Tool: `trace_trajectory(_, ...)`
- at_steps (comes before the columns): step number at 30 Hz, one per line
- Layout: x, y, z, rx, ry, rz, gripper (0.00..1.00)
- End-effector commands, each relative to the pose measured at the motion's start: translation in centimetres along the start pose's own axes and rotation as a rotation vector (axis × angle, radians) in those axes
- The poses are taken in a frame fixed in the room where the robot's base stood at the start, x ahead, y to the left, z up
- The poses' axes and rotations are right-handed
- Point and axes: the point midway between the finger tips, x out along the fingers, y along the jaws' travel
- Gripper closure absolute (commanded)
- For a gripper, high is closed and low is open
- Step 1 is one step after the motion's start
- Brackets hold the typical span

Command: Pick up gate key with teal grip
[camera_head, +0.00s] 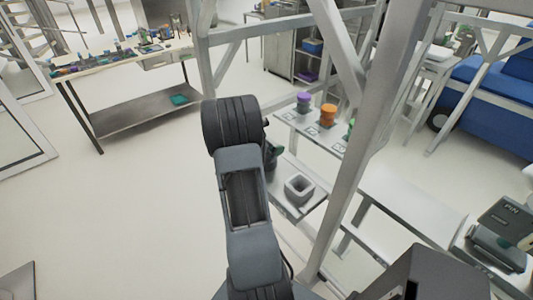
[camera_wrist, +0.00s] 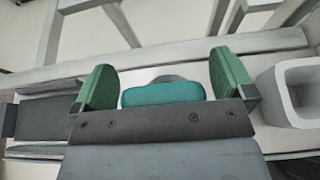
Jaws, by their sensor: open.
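The key's teal grip (camera_wrist: 163,93) shows in the wrist view, low in the middle between the two green finger pads. A grey rounded part shows just behind it; the rest of the key is hidden. My gripper (camera_wrist: 165,76) is open, with one pad to each side of the grip and a visible gap at both sides. I cannot tell how far the pads reach down past it. In the head view my arm covers the key, and only a dark green bit of my gripper (camera_head: 273,152) shows.
A grey square open container (camera_wrist: 290,92) stands close to the right of my gripper; it also shows in the head view (camera_head: 299,190). A dark flat piece (camera_wrist: 45,118) lies to the left. Purple and orange containers (camera_head: 328,115) stand on the shelf behind. A white frame post (camera_head: 370,130) rises right of my arm.

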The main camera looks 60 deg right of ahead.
Motion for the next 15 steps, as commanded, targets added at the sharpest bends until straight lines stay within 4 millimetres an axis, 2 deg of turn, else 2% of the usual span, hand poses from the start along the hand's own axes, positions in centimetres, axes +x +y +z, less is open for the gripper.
trace_trajectory(6, 0.1, 0.0, -0.03, 0.0, 0.0, 0.0, 0.0)
trace_trajectory(15, 0.08, -0.02, -0.03, 0.0, 0.0, 0.0, 0.28)
